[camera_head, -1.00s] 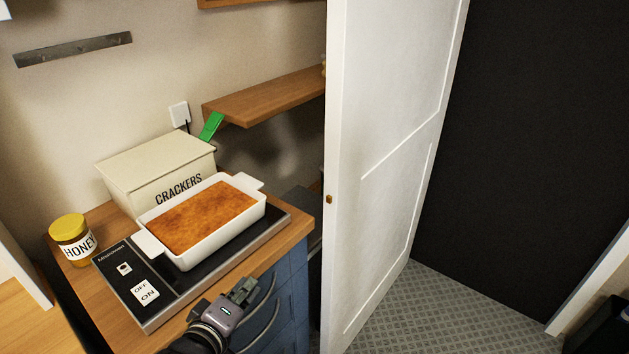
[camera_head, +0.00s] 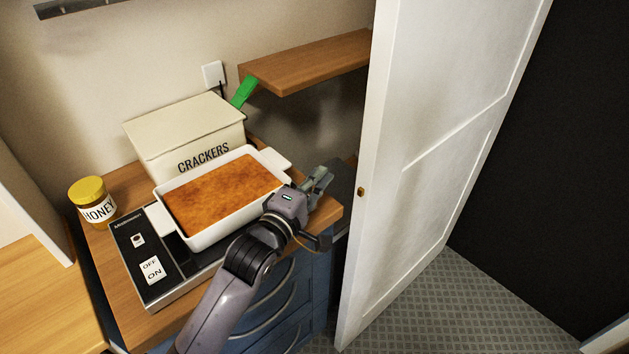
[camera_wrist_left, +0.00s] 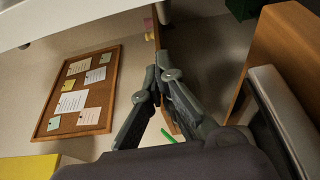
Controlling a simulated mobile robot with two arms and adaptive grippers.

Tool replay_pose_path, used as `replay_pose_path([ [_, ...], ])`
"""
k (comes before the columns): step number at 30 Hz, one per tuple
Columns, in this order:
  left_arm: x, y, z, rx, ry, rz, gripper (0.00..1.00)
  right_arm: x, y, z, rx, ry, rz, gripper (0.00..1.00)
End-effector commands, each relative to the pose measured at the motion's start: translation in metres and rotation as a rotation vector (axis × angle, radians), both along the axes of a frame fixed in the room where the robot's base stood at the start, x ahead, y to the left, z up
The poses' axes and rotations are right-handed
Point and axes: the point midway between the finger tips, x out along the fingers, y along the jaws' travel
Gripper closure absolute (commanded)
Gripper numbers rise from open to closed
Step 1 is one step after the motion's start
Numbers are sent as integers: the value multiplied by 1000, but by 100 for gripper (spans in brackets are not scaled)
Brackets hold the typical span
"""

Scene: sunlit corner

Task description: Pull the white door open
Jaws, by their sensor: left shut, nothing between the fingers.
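The white door (camera_head: 430,150) stands ajar in the right half of the head view. Its free edge faces left, with a small brass latch (camera_head: 361,191) on it and a dark gap behind. My left gripper (camera_head: 324,178) is shut and empty. It is over the right end of the counter, beside the baking dish, left of the door's edge and apart from it. In the left wrist view its fingers (camera_wrist_left: 161,63) meet at the tips. I cannot make out the door for sure in that view. My right gripper is in neither view.
A white dish (camera_head: 210,240) of baked food sits on a black hob (camera_head: 140,262) on the wooden counter. A cracker box (camera_head: 185,135) and a honey jar (camera_head: 93,202) stand nearby. A wooden shelf (camera_head: 310,65) juts out behind. Patterned floor (camera_head: 470,310) lies clear below the door.

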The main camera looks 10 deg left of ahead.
Motion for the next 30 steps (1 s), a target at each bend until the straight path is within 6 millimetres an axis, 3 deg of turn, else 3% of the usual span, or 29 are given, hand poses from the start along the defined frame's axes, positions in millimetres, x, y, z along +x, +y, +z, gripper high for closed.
replay_pose_path([
  [7,48,-14,3,2,-3,0,100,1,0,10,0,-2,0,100],
  [15,26,-42,1,0,2,-1,100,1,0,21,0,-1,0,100],
  [30,22,-47,0,1,0,0,100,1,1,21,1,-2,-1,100],
])
